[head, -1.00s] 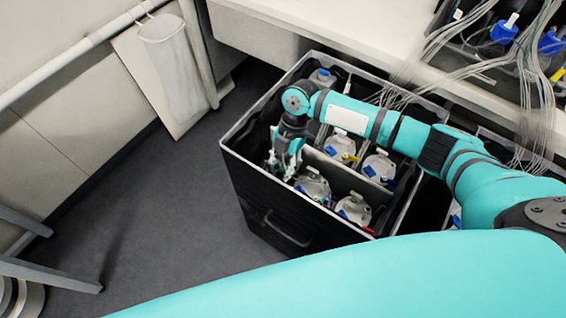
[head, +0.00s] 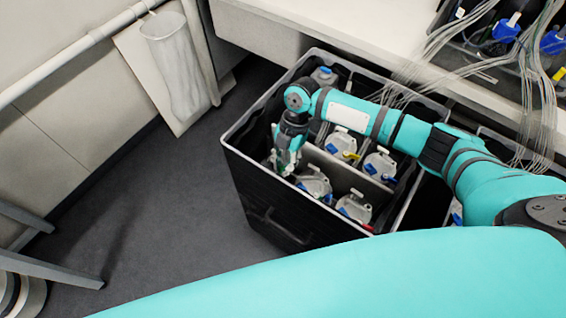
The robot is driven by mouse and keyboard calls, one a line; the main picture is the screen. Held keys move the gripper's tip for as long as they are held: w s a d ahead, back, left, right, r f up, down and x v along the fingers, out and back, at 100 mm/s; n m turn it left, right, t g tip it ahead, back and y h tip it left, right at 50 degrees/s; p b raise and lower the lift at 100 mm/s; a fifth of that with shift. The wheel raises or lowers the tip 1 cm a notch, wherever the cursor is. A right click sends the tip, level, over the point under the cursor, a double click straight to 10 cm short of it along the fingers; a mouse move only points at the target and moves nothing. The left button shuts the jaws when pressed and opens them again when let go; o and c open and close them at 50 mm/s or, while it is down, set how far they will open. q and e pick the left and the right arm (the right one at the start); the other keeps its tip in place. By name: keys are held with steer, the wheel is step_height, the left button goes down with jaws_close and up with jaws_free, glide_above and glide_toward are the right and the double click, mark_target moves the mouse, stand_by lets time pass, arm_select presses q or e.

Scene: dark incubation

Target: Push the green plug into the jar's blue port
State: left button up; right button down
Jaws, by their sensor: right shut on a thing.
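My right gripper (head: 283,169) points down into the front left part of a black crate (head: 236,160). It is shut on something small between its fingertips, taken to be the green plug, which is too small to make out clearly. A clear-lidded jar (head: 316,183) with blue fittings stands just right of the fingertips. I cannot tell whether plug and port touch. The jar's blue port (head: 327,198) seems to be at its front side, though several blue parts look alike. My left gripper is not in view.
Other jars (head: 354,207) with blue and yellow fittings stand in the crate, split by a grey divider (head: 345,178). A white bench (head: 340,30) with bundled tubes (head: 535,90) lies behind. A clear bag (head: 175,65) hangs at left.

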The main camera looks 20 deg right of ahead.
steer(key=shift+r, duration=0.2)
stand_by(0.4)
steer(key=shift+r+p, duration=0.95)
steer(key=shift+p, duration=0.1)
steer(key=shift+d, duration=0.1)
